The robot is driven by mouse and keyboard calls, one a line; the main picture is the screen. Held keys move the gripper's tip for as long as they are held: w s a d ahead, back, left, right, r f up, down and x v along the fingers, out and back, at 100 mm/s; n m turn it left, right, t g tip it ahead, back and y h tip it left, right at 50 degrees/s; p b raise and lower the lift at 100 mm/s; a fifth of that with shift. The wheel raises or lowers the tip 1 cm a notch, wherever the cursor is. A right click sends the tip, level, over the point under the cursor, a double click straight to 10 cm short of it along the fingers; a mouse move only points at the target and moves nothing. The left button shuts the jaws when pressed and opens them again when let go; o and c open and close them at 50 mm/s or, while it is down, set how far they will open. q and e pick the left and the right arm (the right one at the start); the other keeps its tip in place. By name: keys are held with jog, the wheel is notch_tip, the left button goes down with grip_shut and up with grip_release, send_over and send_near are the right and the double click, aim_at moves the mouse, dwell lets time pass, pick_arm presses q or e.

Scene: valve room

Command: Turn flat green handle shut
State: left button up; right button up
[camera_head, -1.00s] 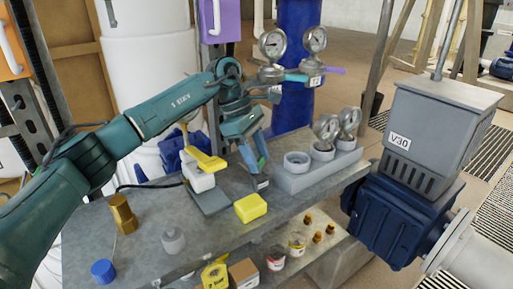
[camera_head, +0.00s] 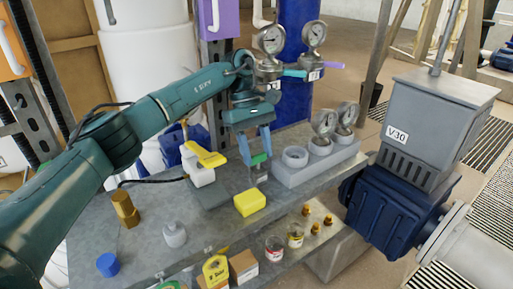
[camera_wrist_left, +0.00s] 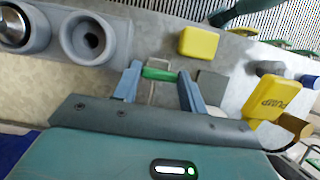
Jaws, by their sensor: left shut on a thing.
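The flat green handle (camera_head: 259,159) sits low over the bench, on a small grey fitting (camera_head: 259,174) with a pale label. My left gripper (camera_head: 256,157) reaches down from above, its blue-grey fingers on either side of the handle. In the left wrist view the green handle (camera_wrist_left: 158,73) lies crosswise between the two fingertips (camera_wrist_left: 159,70), and the gripper is shut on it. The fitting is partly hidden by the fingers. My right gripper is not in view.
A yellow block (camera_head: 250,203) lies close in front of the handle. A yellow-topped white device (camera_head: 203,160) stands left, and a grey block with round sockets (camera_head: 312,163) and gauges right. Gauges (camera_head: 270,39) rise behind my arm.

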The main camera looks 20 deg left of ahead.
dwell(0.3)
pick_arm(q)
jog(key=o, duration=0.7)
jog(key=shift+o, duration=1.4)
